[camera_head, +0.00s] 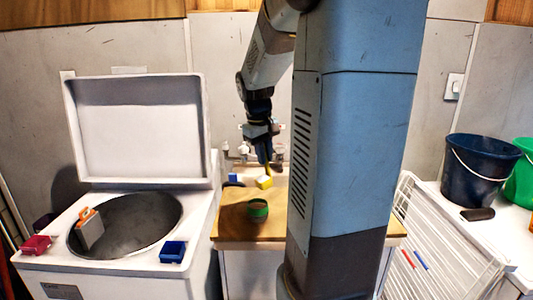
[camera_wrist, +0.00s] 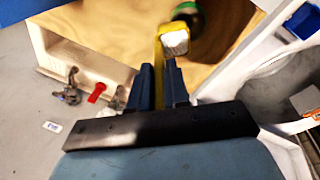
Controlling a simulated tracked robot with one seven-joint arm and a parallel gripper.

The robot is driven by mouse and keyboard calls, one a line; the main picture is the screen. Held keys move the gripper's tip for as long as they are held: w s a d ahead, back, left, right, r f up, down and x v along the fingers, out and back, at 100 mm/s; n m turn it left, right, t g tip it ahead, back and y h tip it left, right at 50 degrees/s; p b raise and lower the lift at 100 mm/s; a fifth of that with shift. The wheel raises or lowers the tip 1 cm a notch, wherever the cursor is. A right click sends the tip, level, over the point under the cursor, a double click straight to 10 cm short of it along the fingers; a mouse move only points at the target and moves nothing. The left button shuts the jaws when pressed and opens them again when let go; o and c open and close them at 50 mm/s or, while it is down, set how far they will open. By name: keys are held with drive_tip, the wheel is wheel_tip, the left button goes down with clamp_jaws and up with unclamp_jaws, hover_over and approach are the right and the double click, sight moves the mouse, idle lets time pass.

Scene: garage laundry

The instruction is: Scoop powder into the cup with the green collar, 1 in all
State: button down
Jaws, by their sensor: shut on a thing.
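My gripper (camera_head: 264,158) points down and is shut on the handle of a yellow scoop (camera_head: 265,182). In the wrist view, the blue fingers (camera_wrist: 160,88) grip the yellow handle, and the scoop's bowl (camera_wrist: 175,41) holds white powder. The cup with the green collar (camera_head: 257,212) stands upright on the wooden worktop (camera_head: 235,228). The scoop is above and close to the cup, slightly behind and right of it in the head view. In the wrist view the cup (camera_wrist: 194,20) is partly hidden by the scoop. I cannot see inside the cup.
A white top-loading washer (camera_head: 110,262) with raised lid stands left. A grey-and-orange box (camera_head: 90,233) is at its drum opening; red (camera_head: 37,245) and blue boxes (camera_head: 173,252) sit on its top. A sink with taps (camera_wrist: 70,90) lies behind. A drying rack (camera_head: 440,235) and buckets (camera_head: 478,175) are right.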

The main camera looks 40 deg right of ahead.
drive_tip(key=a+h, duration=0.1)
drive_tip(key=w+a+f+g+h, duration=0.1)
drive_tip(key=h, duration=0.1)
drive_tip(key=shift+w+a+f+g+h, duration=0.15)
drive_tip(key=shift+a+f+g+h, duration=0.05)
drive_tip(key=shift+a+g+h, duration=0.2)
drive_tip(key=w+a+f+n+g+h, duration=0.1)
drive_tip(key=a+f+g+h, duration=0.3)
drive_tip(key=h, duration=0.5)
drive_tip(key=shift+w+a+f, duration=0.65)
drive_tip(key=shift+w+a, duration=0.2)
idle(0.5)
